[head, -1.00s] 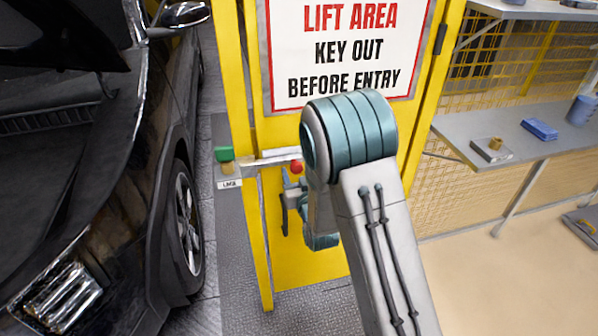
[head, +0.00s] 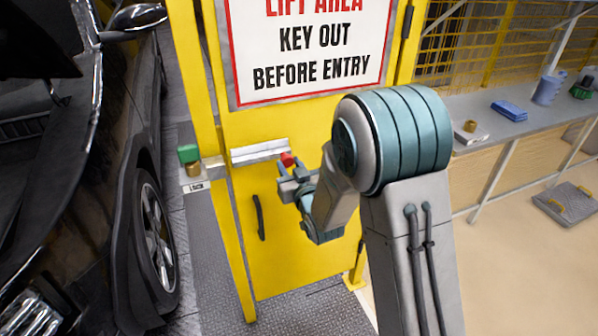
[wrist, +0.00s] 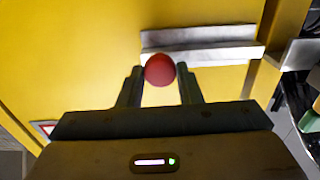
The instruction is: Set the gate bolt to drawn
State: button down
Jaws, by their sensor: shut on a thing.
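The gate bolt (head: 259,151) is a silver bar in a housing across the yellow gate, with a red knob (head: 287,159) at its right end, away from the post. The knob also shows in the wrist view (wrist: 160,69), between the two fingers. My gripper (head: 288,169) reaches up to the gate from the right; in the wrist view my gripper (wrist: 160,80) is shut on the red knob. The silver catch piece (head: 210,167) is on the yellow post to the left. I cannot tell whether the bolt's tip is clear of it.
A black handle (head: 259,217) is lower on the gate. A black car (head: 130,190) stands close on the left. A grey shelf (head: 480,145) with small items is at right.

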jog(key=shift+w+d, duration=0.1)
jog(key=shift+d, duration=0.05)
jog(key=c, duration=1)
grip_release()
jog(key=shift+w+d, duration=0.1)
jog(key=shift+s+d+f+b, duration=0.15)
jog(key=shift+s+b, duration=0.15)
jog(key=shift+s, duration=0.3)
jog(key=b+v, duration=0.6)
jog(key=v, duration=0.1)
jog(key=shift+s+d+f, duration=0.1)
jog(key=shift+s, duration=0.1)
jog(key=b, duration=0.3)
jog(key=shift+s+d, duration=0.15)
jog(key=shift+s, duration=0.15)
